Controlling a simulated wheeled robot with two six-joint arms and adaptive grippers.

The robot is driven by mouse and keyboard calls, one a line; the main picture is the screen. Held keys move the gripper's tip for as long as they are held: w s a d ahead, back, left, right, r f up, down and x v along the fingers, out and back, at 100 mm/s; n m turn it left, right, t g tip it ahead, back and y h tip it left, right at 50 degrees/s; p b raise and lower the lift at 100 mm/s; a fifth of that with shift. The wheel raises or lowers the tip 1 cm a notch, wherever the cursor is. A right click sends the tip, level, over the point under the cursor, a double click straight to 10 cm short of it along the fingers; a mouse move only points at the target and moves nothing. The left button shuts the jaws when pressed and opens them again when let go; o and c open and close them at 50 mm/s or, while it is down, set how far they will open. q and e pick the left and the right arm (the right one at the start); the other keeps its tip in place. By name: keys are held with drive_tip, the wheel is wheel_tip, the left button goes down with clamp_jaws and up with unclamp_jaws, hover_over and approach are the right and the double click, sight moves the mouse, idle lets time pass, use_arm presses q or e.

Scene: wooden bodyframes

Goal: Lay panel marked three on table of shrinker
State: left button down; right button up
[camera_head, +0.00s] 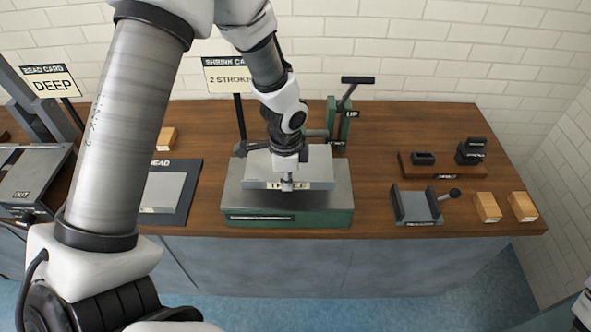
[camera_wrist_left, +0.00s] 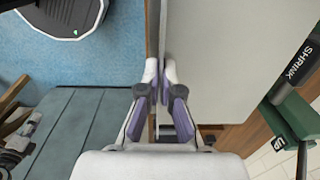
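The panel marked three (camera_head: 262,163) is a flat grey plate with a "THREE" label on its front edge. It is over the grey-topped table of the green shrinker (camera_head: 235,198), roughly level. I cannot tell whether it touches that table. My left gripper (camera_head: 287,184) is at the middle of the panel's front edge, pointing down. In the left wrist view the panel (camera_wrist_left: 215,60) fills the upper middle, and the fingers (camera_wrist_left: 160,75) are close together on either side of its edge, shut on it. My right gripper is out of view.
The shrinker's lever (camera_head: 357,80) and green post (camera_head: 345,120), marked "UP", stand behind the panel. A "2 STROKES" card (camera_head: 228,80) stands behind left. A dark "BEAD" mat (camera_head: 187,210) lies left. A small vise (camera_head: 415,205) and wooden blocks (camera_head: 487,207) stand right.

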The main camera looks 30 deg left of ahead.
sight(286, 205)
use_arm(q)
drive_tip(key=shift+s+f+b, duration=0.8)
drive_tip(key=shift+s+b, duration=0.1)
drive_tip(key=shift+b, duration=0.05)
drive_tip(key=f, duration=0.1)
drive_tip(key=w+f+b, duration=0.1)
drive_tip(key=f+b, duration=0.1)
drive_tip(key=shift+w+a+f, duration=0.15)
drive_tip(key=shift+w+f, duration=0.1)
drive_tip(key=shift+w, duration=0.15)
drive_tip(key=shift+f, duration=0.2)
drive_tip(key=shift+s+r, duration=0.15)
drive_tip(key=shift+s, duration=0.25)
drive_tip(key=shift+w, duration=0.25)
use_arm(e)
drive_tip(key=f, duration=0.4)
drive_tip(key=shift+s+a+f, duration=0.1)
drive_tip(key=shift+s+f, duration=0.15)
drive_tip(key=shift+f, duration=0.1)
use_arm(q)
drive_tip(key=shift+s, duration=0.25)
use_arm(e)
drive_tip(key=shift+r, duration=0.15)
use_arm(q)
drive_tip(key=shift+w+f, duration=0.1)
drive_tip(key=shift+f, duration=0.15)
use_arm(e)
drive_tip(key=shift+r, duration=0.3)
